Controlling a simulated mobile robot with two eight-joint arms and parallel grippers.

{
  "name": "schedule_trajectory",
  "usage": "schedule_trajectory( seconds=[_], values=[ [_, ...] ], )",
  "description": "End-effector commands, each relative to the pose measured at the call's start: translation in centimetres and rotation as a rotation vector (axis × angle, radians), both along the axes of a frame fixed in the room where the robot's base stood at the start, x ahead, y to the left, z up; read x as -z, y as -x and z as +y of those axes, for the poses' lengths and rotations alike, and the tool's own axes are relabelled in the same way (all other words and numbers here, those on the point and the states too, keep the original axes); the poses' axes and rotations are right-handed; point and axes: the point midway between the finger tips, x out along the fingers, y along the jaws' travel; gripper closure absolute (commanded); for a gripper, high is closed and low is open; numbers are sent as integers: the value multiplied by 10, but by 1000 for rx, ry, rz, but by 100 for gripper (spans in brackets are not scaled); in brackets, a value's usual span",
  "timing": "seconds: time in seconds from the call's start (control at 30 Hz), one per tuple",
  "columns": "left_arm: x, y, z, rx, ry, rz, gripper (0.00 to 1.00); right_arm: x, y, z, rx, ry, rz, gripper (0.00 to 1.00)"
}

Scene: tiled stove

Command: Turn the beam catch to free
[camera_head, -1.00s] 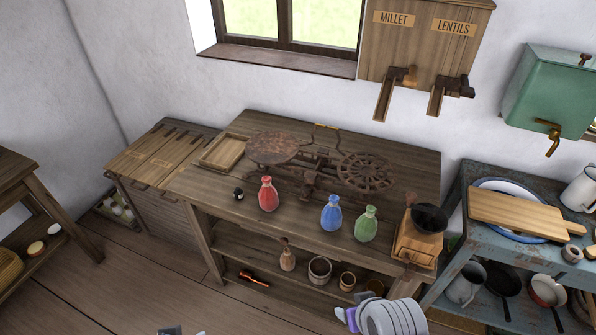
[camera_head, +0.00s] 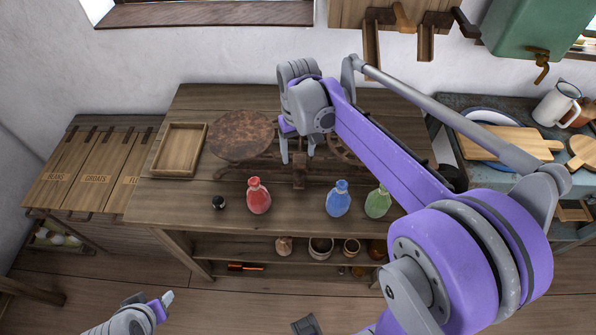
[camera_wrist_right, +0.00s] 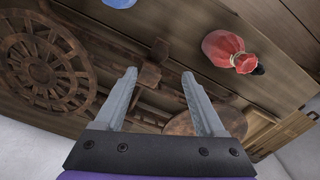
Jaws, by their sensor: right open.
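The rusty beam scale stands on the wooden table; its round plate (camera_head: 242,137) shows left of my right gripper. Its spoked wheel (camera_head: 340,148) is partly hidden by my right arm. My right gripper (camera_head: 297,154) is open above the middle of the scale, fingers pointing down. In the right wrist view the open fingers (camera_wrist_right: 159,76) straddle the view of the beam, with the spoked wheel (camera_wrist_right: 48,68) at left and the plate (camera_wrist_right: 195,123) at right; nothing is between them. I cannot make out the catch. My left gripper (camera_head: 166,299) is low at the bottom left, its jaws unclear.
A small black weight (camera_head: 218,202) is left of the red bottle. A wooden tray (camera_head: 179,149) lies at the table's left.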

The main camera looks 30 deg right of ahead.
Motion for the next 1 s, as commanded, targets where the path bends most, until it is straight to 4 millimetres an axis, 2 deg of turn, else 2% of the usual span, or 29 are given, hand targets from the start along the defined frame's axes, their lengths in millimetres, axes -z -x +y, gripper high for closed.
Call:
schedule_trajectory(
  seconds=[0.3,0.5,0.87,0.9,1.0],
  values=[
    [6,2,0,0,0,3,50,62,0,0,-1,0,-2,28],
    [8,2,0,0,0,4,50,86,0,0,-1,0,-2,28],
    [9,2,0,0,0,4,50,92,1,0,-1,0,-3,28],
    [9,2,0,0,0,4,50,92,1,0,-1,0,-3,30],
    [9,2,0,0,0,4,50,92,1,0,-1,0,-3,48]
  ],
)
